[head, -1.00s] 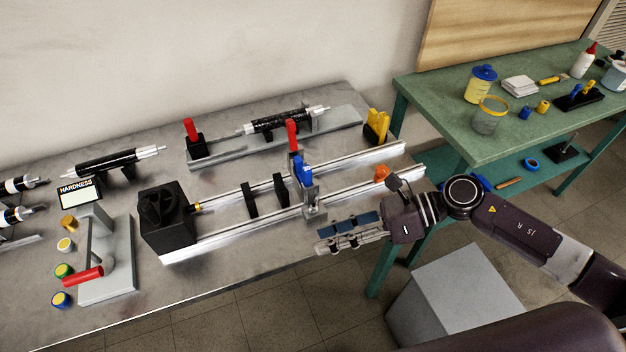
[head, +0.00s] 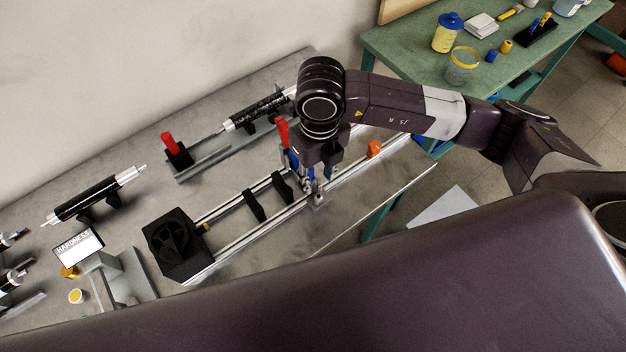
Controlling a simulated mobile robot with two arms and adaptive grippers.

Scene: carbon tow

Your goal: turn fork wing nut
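The fork stand (head: 319,200) is a small grey upright on the twin-rail bench. In the earlier head view it carried a blue wing-shaped part. Now blue patches show around its top, and I cannot tell wing nut from finger pads. My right gripper (head: 313,180) points down over the fork stand, with its wrist above. Its fingers are small and partly hidden, so I cannot tell whether they are open, shut or touching the nut. A red lever (head: 281,131) stands just left of the wrist. My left gripper is not in view.
A black chuck box (head: 176,245) sits at the rails' left end, with black supports (head: 268,197) between. An orange knob (head: 374,148) is right of the gripper. Black rolls (head: 97,200) lie behind and left. A green table (head: 400,45) stands at back right.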

